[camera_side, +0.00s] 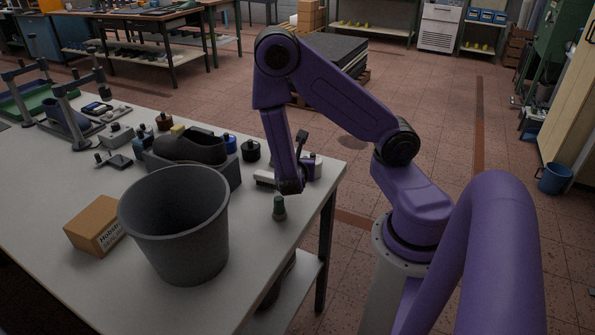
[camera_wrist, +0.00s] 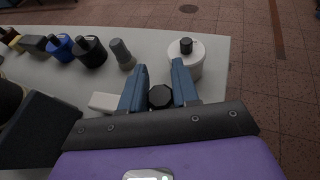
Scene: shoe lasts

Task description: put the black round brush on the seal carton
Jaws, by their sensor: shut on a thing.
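My gripper (camera_wrist: 159,72) points down over the right end of the table. In the wrist view its two blue fingers are shut on a black round thing (camera_wrist: 161,97), seen end-on between them, which I take to be the black round brush. Whether the brush touches the table cannot be told. A brown carton with a printed label (camera_side: 97,225), which I take to be the seal carton, lies on the table at the left, well away from my gripper.
A large grey bin (camera_side: 178,235) stands between my gripper and the carton. A grey box (camera_side: 222,178) holds a dark shoe. A white can (camera_wrist: 187,58) and a black jar (camera_wrist: 90,53) stand near my fingers.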

